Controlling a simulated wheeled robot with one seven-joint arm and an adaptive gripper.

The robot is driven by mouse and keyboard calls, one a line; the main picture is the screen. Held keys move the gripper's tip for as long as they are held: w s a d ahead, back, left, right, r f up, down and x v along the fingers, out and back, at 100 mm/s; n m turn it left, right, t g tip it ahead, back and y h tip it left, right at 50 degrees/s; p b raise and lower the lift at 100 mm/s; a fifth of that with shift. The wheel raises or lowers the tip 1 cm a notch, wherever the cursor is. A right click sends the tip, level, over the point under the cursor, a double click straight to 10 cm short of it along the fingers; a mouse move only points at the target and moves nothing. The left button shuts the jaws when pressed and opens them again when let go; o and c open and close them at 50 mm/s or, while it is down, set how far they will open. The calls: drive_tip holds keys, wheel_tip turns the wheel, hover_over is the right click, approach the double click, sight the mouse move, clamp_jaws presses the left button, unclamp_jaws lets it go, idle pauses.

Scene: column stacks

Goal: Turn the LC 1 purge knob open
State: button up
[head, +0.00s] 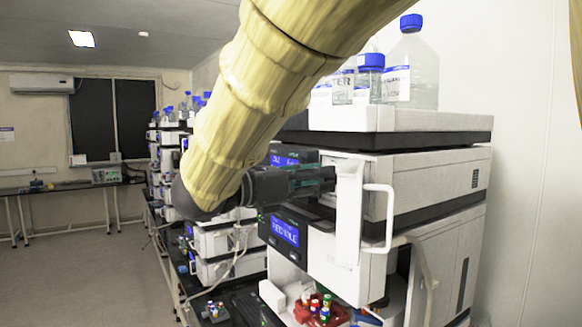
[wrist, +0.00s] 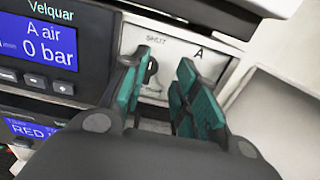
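The small black purge knob (wrist: 151,71) sits on a pale panel in the wrist view, under a marking that reads "SHUT". A letter A is printed to its right. My gripper (wrist: 166,60) is open, its teal-padded fingers pointing at the panel. The knob shows between the fingers, closer to the left one, which partly covers it. I cannot tell whether a finger touches it. In the head view my gripper (head: 328,180) reaches the front of the upper module of the near stack (head: 430,185); the knob is hidden there.
A Velquar display (wrist: 40,45) reading "A air 0 bar" is left of the knob. In the head view, an open white door with a handle (head: 378,218) stands right of my gripper. Bottles (head: 410,70) stand on top, and colored-capped vials (head: 318,305) sit below.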

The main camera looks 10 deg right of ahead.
drive_tip(key=shift+w+d+f+p, duration=0.2)
drive_tip(key=shift+w+d, duration=0.15)
drive_tip(key=shift+d, duration=0.15)
drive_tip(key=shift+w+d+f+p, duration=0.1)
drive_tip(key=shift+w+d+p, duration=0.05)
drive_tip(key=shift+w+d, duration=0.3)
drive_tip(key=shift+w+a+f, duration=0.1)
drive_tip(key=shift+w, duration=0.15)
drive_tip(key=shift+w+a, duration=0.1)
drive_tip(key=shift+a, duration=0.1)
drive_tip(key=c, duration=0.3)
drive_tip(key=shift+s, duration=0.2)
clamp_jaws()
drive_tip(key=shift+s+d, duration=0.1)
drive_tip(key=shift+s, duration=0.05)
drive_tip(key=shift+a+b, duration=0.2)
drive_tip(key=shift+b, duration=0.1)
